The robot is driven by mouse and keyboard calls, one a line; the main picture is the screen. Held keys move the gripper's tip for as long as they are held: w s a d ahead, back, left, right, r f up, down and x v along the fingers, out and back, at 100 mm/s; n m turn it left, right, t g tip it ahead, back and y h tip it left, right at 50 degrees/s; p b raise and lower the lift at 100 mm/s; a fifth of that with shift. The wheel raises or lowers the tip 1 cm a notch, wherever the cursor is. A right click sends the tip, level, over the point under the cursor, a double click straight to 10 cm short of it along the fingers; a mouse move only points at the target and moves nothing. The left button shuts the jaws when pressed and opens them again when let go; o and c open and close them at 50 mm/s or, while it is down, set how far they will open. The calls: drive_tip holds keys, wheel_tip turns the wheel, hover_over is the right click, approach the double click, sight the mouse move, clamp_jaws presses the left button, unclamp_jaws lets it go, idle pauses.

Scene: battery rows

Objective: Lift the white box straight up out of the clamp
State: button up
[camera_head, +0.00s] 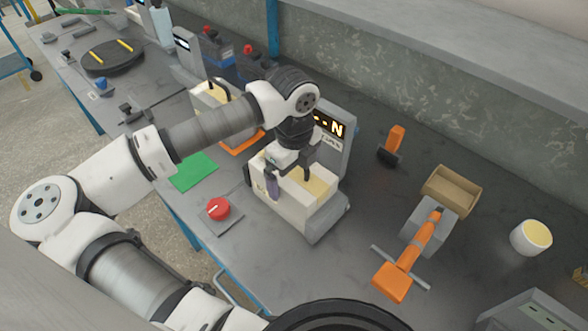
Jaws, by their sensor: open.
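The white box (298,205) has a pale yellow top. It sits upright in the grey clamp (318,233) on the bench, in front of a grey panel with a lit display (330,124). My gripper (291,182) is directly above the box, pointing down and open. Its fingers come down at the near and far sides of the box's top. I cannot tell whether they touch the box. Part of the box's top is hidden behind my gripper.
A red knob (218,208) and a green mat (194,172) are left of the clamp. An orange-handled tool (408,258), a tan box (451,190) and a white cylinder (531,237) are to the right. Another pale box (208,97) stands behind my arm. A shelf overhangs the back.

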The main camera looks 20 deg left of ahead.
drive_tip(key=c, duration=1.6)
drive_tip(key=shift+o, duration=0.2)
drive_tip(key=shift+r+p, duration=1.8)
drive_tip(key=shift+r, duration=3.2)
